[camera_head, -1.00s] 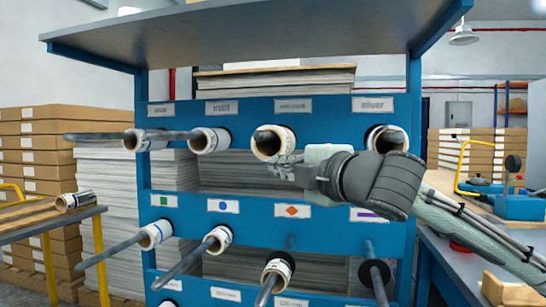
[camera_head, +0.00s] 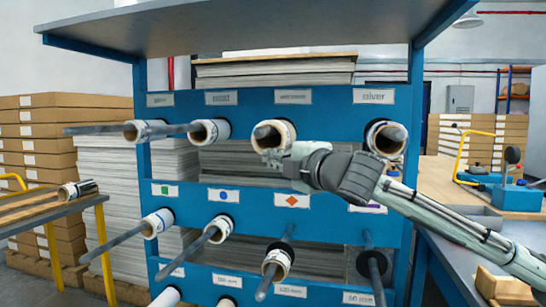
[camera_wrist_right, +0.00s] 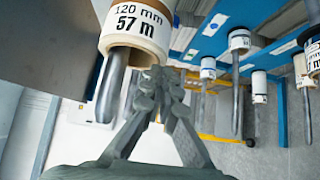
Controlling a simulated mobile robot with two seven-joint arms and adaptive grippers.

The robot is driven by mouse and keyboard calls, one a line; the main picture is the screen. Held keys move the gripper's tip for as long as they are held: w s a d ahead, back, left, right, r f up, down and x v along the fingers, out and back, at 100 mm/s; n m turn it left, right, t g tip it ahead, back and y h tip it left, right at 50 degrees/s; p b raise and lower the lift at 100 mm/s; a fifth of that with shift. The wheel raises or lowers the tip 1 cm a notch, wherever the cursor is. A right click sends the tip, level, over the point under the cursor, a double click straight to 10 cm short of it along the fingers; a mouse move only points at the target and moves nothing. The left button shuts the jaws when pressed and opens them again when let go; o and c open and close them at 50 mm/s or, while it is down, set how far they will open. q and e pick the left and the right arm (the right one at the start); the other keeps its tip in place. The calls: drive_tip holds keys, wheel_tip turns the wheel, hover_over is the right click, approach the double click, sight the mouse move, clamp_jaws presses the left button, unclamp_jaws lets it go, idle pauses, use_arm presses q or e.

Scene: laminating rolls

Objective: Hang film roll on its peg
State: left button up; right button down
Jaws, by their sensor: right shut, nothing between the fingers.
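A white film roll (camera_head: 285,133) hangs on the third peg of the upper row of the blue rack (camera_head: 330,105). Its grey peg comes out through the core. In the right wrist view the large near roll (camera_wrist_right: 135,30) reads "120 mm 57 m" and has a peg (camera_wrist_right: 112,85) through it. My right gripper (camera_head: 272,157) is shut and empty just below the front of that upper roll. In the wrist view its closed fingertips (camera_wrist_right: 157,78) are beside the roll's lower edge; contact cannot be told. My left gripper is not in view.
Other upper pegs hold rolls, including one under "silver" (camera_head: 385,137). Lower pegs hold rolls too; the lower right peg (camera_head: 373,266) shows only a dark disc. Another roll (camera_head: 77,188) lies on the left side table (camera_head: 60,210). A workbench (camera_head: 450,250) stands at the right.

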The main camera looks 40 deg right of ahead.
drive_tip(key=shift+d, duration=0.1)
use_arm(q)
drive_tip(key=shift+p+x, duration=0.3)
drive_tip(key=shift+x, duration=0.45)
use_arm(e)
drive_tip(key=shift+w+d, duration=0.85)
drive_tip(key=shift+d, duration=0.1)
